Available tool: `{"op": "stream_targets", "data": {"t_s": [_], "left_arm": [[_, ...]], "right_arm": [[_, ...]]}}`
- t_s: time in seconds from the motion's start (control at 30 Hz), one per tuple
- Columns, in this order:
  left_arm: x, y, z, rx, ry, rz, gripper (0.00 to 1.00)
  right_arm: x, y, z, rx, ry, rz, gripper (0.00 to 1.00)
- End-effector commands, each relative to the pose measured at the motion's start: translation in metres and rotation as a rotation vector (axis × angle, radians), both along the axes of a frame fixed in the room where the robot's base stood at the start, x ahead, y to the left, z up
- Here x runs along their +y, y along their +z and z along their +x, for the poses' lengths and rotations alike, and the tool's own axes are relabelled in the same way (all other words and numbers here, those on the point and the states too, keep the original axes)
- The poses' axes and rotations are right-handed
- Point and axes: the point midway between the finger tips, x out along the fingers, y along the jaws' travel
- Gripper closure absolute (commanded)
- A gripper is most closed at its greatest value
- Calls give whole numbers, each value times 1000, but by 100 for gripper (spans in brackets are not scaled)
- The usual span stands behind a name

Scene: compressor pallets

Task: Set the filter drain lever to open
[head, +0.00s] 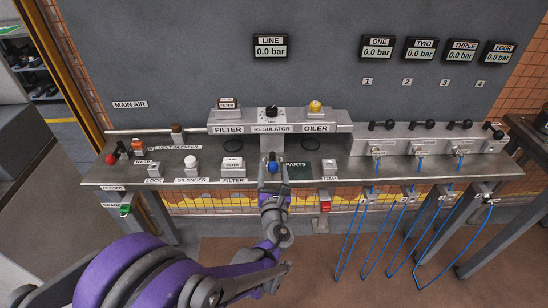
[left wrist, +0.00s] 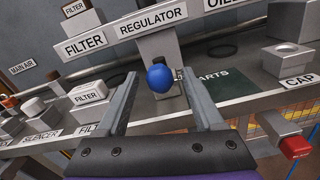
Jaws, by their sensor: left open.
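My left gripper (head: 273,170) is open above the front of the bench, below the regulator (head: 271,114). A round blue knob (left wrist: 159,78) shows between its spread fingers in the left wrist view, with visible room on both sides. The blue knob also shows in the head view (head: 272,167). Its stem is mostly hidden, and no label on it can be read. The block labelled FILTER (head: 228,118) stands left of the regulator. I cannot make out for certain which part is the filter drain lever, or its setting. My right gripper is out of view.
A dark mat marked PARTS (head: 303,171) lies under and right of the gripper. A white-topped FILTER block (head: 232,163) and a silencer (head: 191,166) stand left. The OILER (head: 317,114) stands behind right. Black-handled valves (head: 382,125) and blue hoses (head: 351,232) are farther right.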

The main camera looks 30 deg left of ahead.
Motion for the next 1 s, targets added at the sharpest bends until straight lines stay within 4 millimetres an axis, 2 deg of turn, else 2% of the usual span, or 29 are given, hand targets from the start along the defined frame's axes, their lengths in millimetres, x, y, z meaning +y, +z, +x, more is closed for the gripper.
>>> {"op": "stream_targets", "data": {"t_s": [0.1, 0.3, 0.5, 0.73, 0.77, 1.0], "left_arm": [[13, -1, 20, 0, 3, -1, 31], [28, 0, 45, -1, 2, -3, 31], [34, 0, 53, -1, 2, -2, 31], [34, 0, 54, -1, 1, -3, 31], [34, 0, 54, -1, 1, -3, 34], [34, 0, 54, -1, 1, -3, 78]], "right_arm": [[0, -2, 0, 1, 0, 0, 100], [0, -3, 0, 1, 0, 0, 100], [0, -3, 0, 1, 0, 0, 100], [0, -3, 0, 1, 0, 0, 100], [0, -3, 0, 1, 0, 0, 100], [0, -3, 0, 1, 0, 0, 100]]}}
